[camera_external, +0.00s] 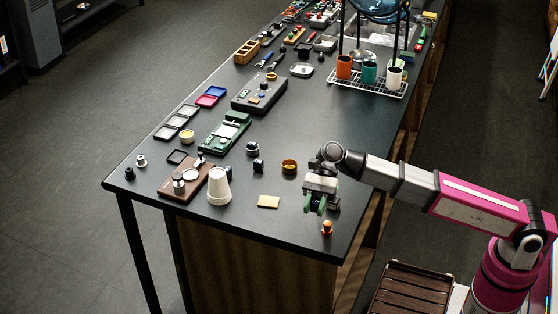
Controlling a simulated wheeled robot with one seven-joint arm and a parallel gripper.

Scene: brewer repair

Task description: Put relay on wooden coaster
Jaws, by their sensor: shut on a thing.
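I cannot make out whether that thing is the relay. No other object is clearly recognisable as the relay at this size.
A cream cone-shaped cup (219,187) stands left of the coaster. A round amber container (289,167) stands behind it, and a small dark block (258,165) is nearby. An orange piece (327,228) stands by the front right edge. The table between coaster and gripper is clear.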

